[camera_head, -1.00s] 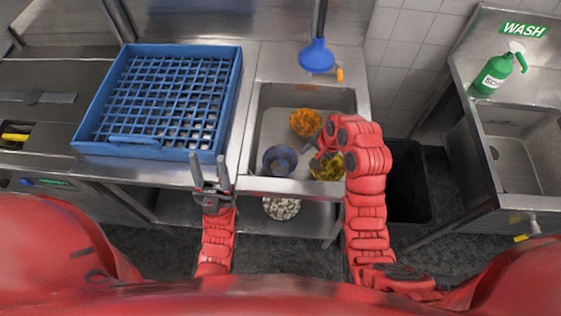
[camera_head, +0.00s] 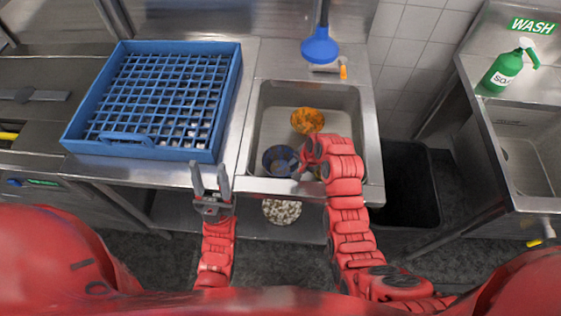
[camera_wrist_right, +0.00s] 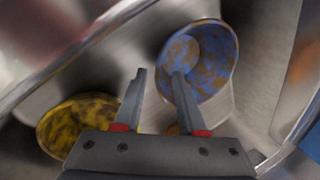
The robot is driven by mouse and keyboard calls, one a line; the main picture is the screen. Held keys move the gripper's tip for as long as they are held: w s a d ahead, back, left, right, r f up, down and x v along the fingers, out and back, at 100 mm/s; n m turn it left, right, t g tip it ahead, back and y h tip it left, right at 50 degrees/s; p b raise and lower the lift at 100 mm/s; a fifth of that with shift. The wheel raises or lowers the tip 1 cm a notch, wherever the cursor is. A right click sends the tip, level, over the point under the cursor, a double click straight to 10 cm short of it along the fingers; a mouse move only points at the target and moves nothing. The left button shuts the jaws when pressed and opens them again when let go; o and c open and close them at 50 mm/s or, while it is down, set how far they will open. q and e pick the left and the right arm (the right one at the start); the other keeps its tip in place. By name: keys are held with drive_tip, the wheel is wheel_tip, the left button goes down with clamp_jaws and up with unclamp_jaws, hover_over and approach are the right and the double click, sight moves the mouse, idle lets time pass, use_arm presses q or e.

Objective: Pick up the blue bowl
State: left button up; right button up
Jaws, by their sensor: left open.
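The blue bowl (camera_head: 275,165), with brown smears, sits in the front left of the sink basin (camera_head: 352,98). In the right wrist view the blue bowl (camera_wrist_right: 215,45) is tilted, its inside facing the camera. My right gripper (camera_wrist_right: 160,80) is open; one finger overlaps the bowl's near side and the other is outside it. Contact cannot be told. In the head view my right arm's wrist hides most of that gripper, just right of the bowl. My left gripper (camera_head: 211,175) is open and empty, in front of the counter edge, left of the sink.
An orange-stained bowl (camera_head: 307,120) sits farther back in the basin. A yellow bowl (camera_wrist_right: 75,125) lies beside the gripper, mostly hidden in the head view by my right arm. A blue dish rack (camera_head: 150,150) stands left. A blue sprayer head (camera_head: 319,46) hangs behind the sink.

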drive_tip(key=shift+x, duration=0.85)
clamp_jaws()
idle(0.8)
